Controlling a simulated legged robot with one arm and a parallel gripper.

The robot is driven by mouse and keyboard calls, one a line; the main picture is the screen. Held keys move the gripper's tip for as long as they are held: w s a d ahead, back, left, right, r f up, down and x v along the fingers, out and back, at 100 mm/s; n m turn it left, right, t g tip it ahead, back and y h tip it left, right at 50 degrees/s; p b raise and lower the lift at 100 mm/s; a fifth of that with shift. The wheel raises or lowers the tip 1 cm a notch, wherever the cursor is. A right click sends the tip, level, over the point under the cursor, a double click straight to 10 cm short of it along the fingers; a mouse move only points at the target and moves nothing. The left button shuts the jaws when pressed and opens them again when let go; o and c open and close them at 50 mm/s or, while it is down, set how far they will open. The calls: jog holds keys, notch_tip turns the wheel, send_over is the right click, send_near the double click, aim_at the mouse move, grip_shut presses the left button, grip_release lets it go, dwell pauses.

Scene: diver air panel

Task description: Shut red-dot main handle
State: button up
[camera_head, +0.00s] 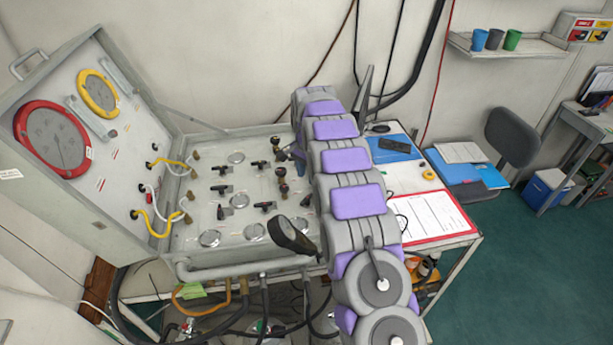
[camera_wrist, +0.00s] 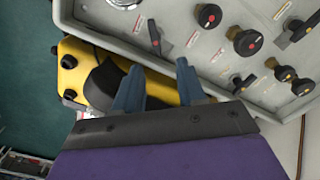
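I cannot tell which is the main handle. My gripper (camera_wrist: 158,77) is open, its two blue-grey fingers apart with no handle between them. In the head view, my arm covers the panel's right side and hides most of the gripper; dot colours there are too small to tell.
Other black knobs and levers (camera_wrist: 247,42) crowd the panel. A yellow case (camera_wrist: 75,62) lies beyond my fingers. The raised lid with a red gauge (camera_head: 52,140) stands at left. Papers on a red clipboard (camera_head: 432,217) lie to the right of my arm.

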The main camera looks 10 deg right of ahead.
notch_tip(320, 180, up, 12)
jog(key=p, duration=0.5)
jog(key=shift+f, duration=0.15)
dwell(0.8)
dwell(0.4)
notch_tip(320, 180, up, 17)
jog(key=p, duration=1.1)
jog(key=shift+p, duration=0.4)
jog(key=shift+a, duration=0.1)
